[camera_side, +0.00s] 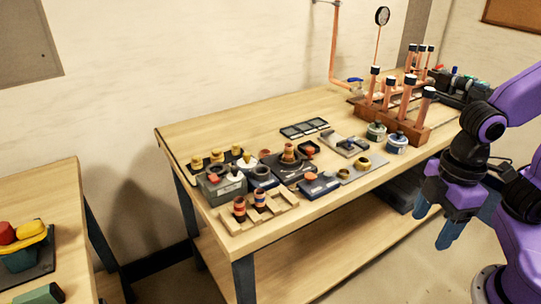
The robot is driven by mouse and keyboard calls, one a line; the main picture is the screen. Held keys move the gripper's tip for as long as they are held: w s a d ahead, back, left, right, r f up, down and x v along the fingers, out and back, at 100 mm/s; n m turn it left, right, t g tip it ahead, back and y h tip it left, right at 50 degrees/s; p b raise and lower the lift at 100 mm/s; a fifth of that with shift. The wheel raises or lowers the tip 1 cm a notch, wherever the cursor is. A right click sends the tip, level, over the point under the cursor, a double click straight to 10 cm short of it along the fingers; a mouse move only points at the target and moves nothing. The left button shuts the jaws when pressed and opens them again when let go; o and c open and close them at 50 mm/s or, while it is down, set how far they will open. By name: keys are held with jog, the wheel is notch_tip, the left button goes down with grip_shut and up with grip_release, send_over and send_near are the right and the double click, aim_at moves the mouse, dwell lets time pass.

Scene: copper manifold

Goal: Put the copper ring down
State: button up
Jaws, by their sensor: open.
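My purple arm comes in from the right. My gripper (433,228) has blue fingers that point down and stand apart, with nothing between them. It hangs off the right front edge of the workbench (230,130), clear of everything on it. Small copper-coloured round pieces sit among the parts at the bench's left front, one near the back of that group (265,153). They are too small to tell which is the copper ring. Brass-coloured rings (362,162) lie on a grey plate to the right of them.
A copper pipe manifold (405,110) with black-capped uprights stands on a wooden block at the bench's right. Two small tins (396,143) stand in front of it. A wooden rack (258,213) is at the left front corner. The bench's back left is clear.

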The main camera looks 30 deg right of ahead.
jog(key=w+a+r+n+t, duration=0.1)
jog(key=w+a+n, duration=0.25)
jog(key=w, duration=0.45)
jog(key=w+a+r+n, duration=0.15)
jog(key=w+n, duration=0.25)
jog(key=w, duration=0.5)
jog(key=w+a+r+n+t, duration=0.1)
jog(key=w+a+n, duration=0.3)
jog(key=w, duration=0.4)
jog(key=w+d+n+t, duration=0.1)
jog(key=w+n, duration=0.2)
jog(key=w, duration=0.4)
jog(key=w+d+n, duration=0.2)
jog(key=w+n, duration=0.1)
jog(key=w, duration=0.3)
jog(key=w+d+f+n+t, duration=0.15)
jog(key=w+d+n, duration=0.4)
jog(key=w, duration=0.55)
jog(key=x, duration=1.1)
jog(key=s+x, duration=0.1)
jog(key=x, duration=0.5)
jog(key=shift+d+f, duration=0.3)
jog(key=shift+s, duration=0.1)
jog(key=c, duration=1.2)
jog(key=shift+r, duration=0.1)
